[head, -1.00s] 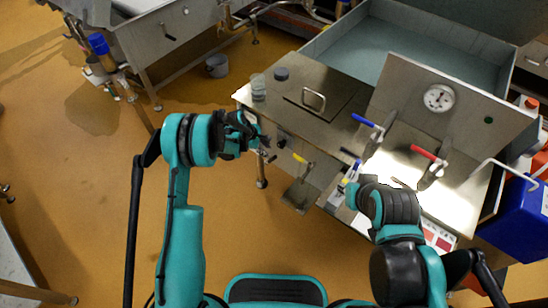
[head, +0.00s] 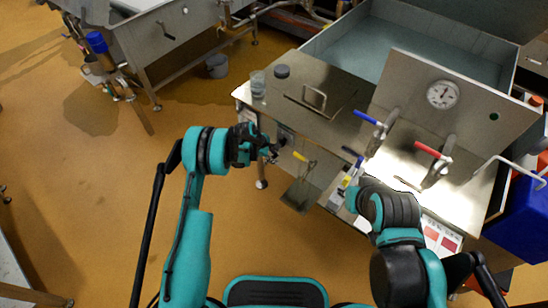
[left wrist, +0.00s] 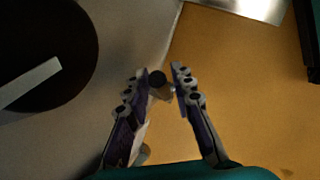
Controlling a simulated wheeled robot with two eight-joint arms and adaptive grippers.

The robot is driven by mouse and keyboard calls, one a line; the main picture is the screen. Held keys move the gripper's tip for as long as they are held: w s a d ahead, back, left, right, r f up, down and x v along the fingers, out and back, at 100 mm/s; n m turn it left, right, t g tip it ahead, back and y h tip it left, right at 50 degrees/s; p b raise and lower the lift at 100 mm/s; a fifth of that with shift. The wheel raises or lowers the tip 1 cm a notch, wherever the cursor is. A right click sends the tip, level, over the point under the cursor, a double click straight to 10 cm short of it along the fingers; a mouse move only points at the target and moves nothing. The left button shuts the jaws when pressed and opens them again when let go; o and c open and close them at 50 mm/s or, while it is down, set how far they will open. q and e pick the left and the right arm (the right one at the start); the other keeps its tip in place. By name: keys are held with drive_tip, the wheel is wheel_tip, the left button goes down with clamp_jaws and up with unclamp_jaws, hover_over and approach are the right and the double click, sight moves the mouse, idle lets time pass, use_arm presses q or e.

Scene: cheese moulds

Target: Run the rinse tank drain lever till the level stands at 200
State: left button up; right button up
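The rinse tank (head: 400,55) stands at the upper right, with blue-grey water in it. A round white dial (head: 443,95) sits on its upright steel panel; its reading is too small to make out. A yellow-handled lever (head: 300,157) is on the tank unit's front, above a drain plate. My left gripper (head: 272,152) is beside the front, just left of the yellow handle. In the left wrist view its fingers (left wrist: 162,78) are apart, with a small dark round knob (left wrist: 157,79) between or behind the tips; contact cannot be told. My right gripper is hidden behind its wrist.
A blue lever (head: 367,119) and a red lever (head: 433,151) stand on the worktop. A lid with a handle (head: 315,97) and two small jars (head: 258,84) are there too. A blue container (head: 520,215) stands at right.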

use_arm(q)
clamp_jaws()
drive_tip(key=shift+s+d+f+t+y, duration=0.25)
drive_tip(key=shift+s+d+t+y, duration=0.15)
drive_tip(key=shift+y, duration=0.2)
drive_tip(key=shift+w, duration=0.1)
drive_tip(key=shift+o, duration=0.7)
unclamp_jaws()
drive_tip(key=v, duration=1.2)
